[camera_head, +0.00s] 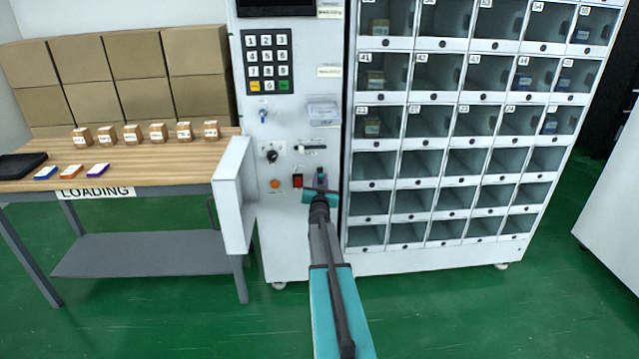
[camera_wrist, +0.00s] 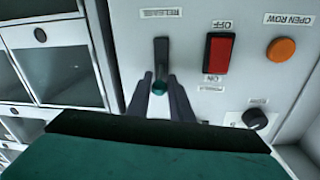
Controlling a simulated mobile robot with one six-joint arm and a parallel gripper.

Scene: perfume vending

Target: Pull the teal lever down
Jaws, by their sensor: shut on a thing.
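The teal lever (camera_wrist: 158,87) sits on the white control panel of the vending machine, at the end of a dark upright slot (camera_wrist: 161,52). The wrist view is upside down, with the RELEASE label (camera_wrist: 160,13) at the slot's other end, so the knob is at the slot's upper end. My gripper (camera_wrist: 162,84) has one finger on each side of the knob and is shut on it. In the head view, the lever (camera_head: 320,174) shows as a small dark and teal spot just above my gripper (camera_head: 320,188), and my gripper hides part of it.
A red switch (camera_wrist: 218,53), an orange OPEN ROW button (camera_wrist: 281,50) and a black knob (camera_wrist: 255,118) sit beside the lever. An open white door (camera_head: 232,195) juts out left of the panel. The compartment grid (camera_head: 440,130) stands right, the loading table (camera_head: 130,172) left.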

